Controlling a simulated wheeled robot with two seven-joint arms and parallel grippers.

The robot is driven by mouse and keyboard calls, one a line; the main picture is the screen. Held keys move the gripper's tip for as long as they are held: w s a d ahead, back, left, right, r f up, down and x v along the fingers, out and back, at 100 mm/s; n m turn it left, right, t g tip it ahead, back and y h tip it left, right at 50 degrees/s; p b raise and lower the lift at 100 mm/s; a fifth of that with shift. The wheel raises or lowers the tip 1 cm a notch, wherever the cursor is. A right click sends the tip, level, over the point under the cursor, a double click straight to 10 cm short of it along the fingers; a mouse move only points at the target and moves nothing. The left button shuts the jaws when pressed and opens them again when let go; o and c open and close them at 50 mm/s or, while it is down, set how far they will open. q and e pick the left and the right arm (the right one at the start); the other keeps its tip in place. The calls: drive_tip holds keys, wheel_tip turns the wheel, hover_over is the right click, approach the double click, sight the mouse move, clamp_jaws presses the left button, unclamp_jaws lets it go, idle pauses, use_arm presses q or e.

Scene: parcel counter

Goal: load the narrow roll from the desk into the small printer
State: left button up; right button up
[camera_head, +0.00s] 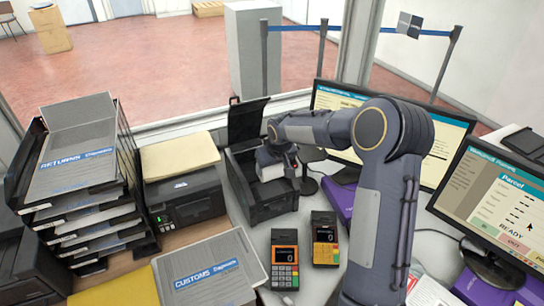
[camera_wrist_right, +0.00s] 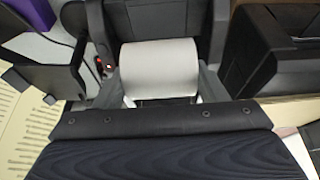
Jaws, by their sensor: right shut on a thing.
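The small printer (camera_head: 272,207) is black and stands on the desk with its lid (camera_head: 247,120) raised. My right gripper (camera_head: 282,160) reaches in from the right, over the printer's open bay. It is shut on the narrow roll (camera_wrist_right: 160,70), which is white and sits between the two fingers in the right wrist view. In the head view the roll (camera_head: 268,166) shows at the bay, partly hidden by my gripper. I cannot tell whether the roll touches the bay floor. My left gripper is not in view.
Two card terminals (camera_head: 284,262) (camera_head: 325,240) lie in front of the printer. A larger black printer (camera_head: 187,197) stands to its left, beside a stack of paper trays (camera_head: 85,195). Two monitors (camera_head: 500,205) (camera_head: 345,100) stand on the right. A customs folder (camera_head: 212,270) lies at the front.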

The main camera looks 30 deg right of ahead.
drive_tip(key=shift+w+d+f+b, duration=0.1)
drive_tip(key=shift+w+f+b, duration=0.6)
drive_tip(key=shift+w+f, duration=1)
drive_tip(key=shift+w+d+f+b, duration=0.1)
drive_tip(key=shift+w+f+b, duration=0.65)
drive_tip(key=shift+w+f, duration=0.9)
drive_tip(key=shift+w+f+b, duration=0.7)
drive_tip(key=shift+w+f, duration=0.4)
drive_tip(key=shift+f, duration=1.15)
drive_tip(key=o, duration=1.1)
drive_tip(key=shift+o, duration=0.2)
drive_tip(key=b+v, duration=0.1)
drive_tip(key=v, duration=0.7)
